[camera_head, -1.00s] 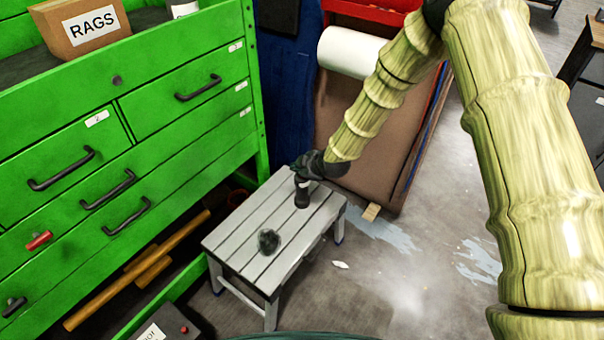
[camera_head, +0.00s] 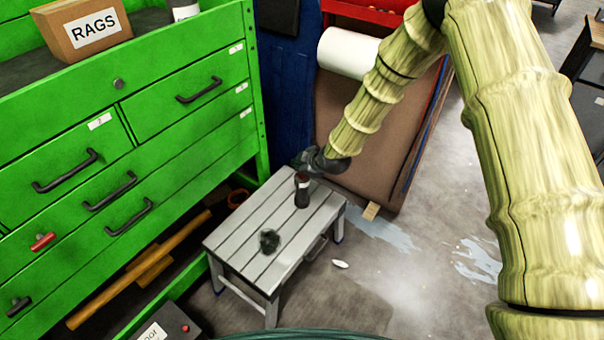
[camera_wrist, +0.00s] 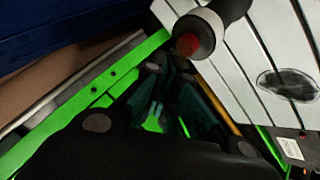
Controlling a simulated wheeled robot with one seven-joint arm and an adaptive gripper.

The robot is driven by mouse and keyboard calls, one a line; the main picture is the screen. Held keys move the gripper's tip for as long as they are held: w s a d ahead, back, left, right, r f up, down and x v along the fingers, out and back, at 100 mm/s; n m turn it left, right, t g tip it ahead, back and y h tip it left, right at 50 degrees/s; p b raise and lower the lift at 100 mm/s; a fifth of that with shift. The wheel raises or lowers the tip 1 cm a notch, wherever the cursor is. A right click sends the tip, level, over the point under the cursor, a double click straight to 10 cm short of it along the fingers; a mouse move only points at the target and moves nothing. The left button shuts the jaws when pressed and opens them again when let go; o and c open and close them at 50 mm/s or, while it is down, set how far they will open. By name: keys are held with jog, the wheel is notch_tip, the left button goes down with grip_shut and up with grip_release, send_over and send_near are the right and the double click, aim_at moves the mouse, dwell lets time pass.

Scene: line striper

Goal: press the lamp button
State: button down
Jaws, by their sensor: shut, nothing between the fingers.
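The lamp (camera_head: 302,192) is a dark cylinder standing upright on a pale slatted stool (camera_head: 235,238). In the wrist view the lamp (camera_wrist: 224,12) shows its round end with a red button (camera_wrist: 187,44) facing me. My gripper (camera_head: 303,162) is just above and behind the lamp's top in the head view. In the wrist view my gripper (camera_wrist: 167,70) is shut and empty, its tips close beside the button. Whether they touch the lamp I cannot tell.
A dark crumpled lump (camera_head: 269,241) lies on the stool near the lamp. A green drawer cabinet (camera_head: 150,110) stands at the left. A brown panel with a white roll (camera_head: 350,53) stands behind. Grey floor (camera_head: 390,285) is mostly clear at the right.

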aim_at(300, 175)
jog(key=shift+r+p, duration=1.7)
jog(key=shift+r, duration=1.25)
